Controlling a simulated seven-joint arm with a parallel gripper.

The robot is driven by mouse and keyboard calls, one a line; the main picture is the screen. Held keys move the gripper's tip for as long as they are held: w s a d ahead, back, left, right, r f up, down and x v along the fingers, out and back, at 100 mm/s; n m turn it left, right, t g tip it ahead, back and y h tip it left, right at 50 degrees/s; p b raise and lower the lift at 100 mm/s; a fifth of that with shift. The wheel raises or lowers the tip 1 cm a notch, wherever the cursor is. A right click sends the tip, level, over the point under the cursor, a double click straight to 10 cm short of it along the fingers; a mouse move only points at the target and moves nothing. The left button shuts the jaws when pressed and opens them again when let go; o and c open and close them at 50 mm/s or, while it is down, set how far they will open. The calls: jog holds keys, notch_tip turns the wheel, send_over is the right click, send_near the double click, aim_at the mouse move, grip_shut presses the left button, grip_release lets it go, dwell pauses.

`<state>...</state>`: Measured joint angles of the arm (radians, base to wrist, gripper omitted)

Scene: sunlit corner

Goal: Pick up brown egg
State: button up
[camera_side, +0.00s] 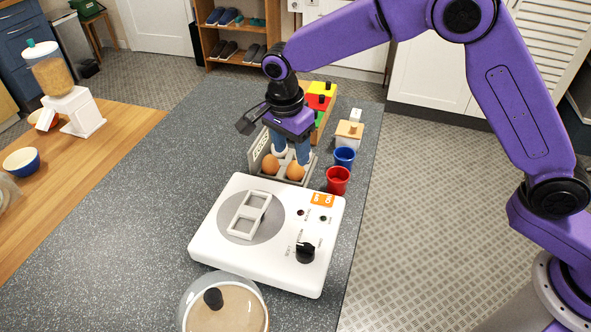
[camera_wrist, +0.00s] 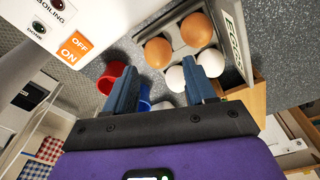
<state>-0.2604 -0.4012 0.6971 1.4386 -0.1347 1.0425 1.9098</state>
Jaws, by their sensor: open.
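Two brown eggs, a left one (camera_side: 271,165) and a right one (camera_side: 295,171), sit at the near side of the grey egg holder (camera_side: 254,153). In the wrist view the brown eggs (camera_wrist: 158,52) (camera_wrist: 197,29) lie beyond two white eggs (camera_wrist: 175,78) (camera_wrist: 211,62). My gripper (camera_side: 291,156) is open above the holder, pointing down, with its blue fingers near the white eggs. In the wrist view its fingertips (camera_wrist: 163,68) are spread, and nothing is held between them. The fingers partly hide the white eggs in the side view.
A white egg boiler (camera_side: 225,262) with a dial stands in front of the holder. A red cup (camera_side: 338,180) and a blue cup (camera_side: 344,157) stand to its right. A clear lid (camera_side: 262,311) lies nearest the camera. The counter's left side (camera_side: 150,215) is clear.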

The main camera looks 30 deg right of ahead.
aim_at(295, 162)
jog(key=shift+d+f, duration=0.25)
jog(key=shift+f, duration=1.1)
jog(key=shift+d+f, duration=0.2)
jog(key=shift+f, duration=1.1)
jog(key=shift+c, duration=0.3)
jog(key=c, duration=0.4)
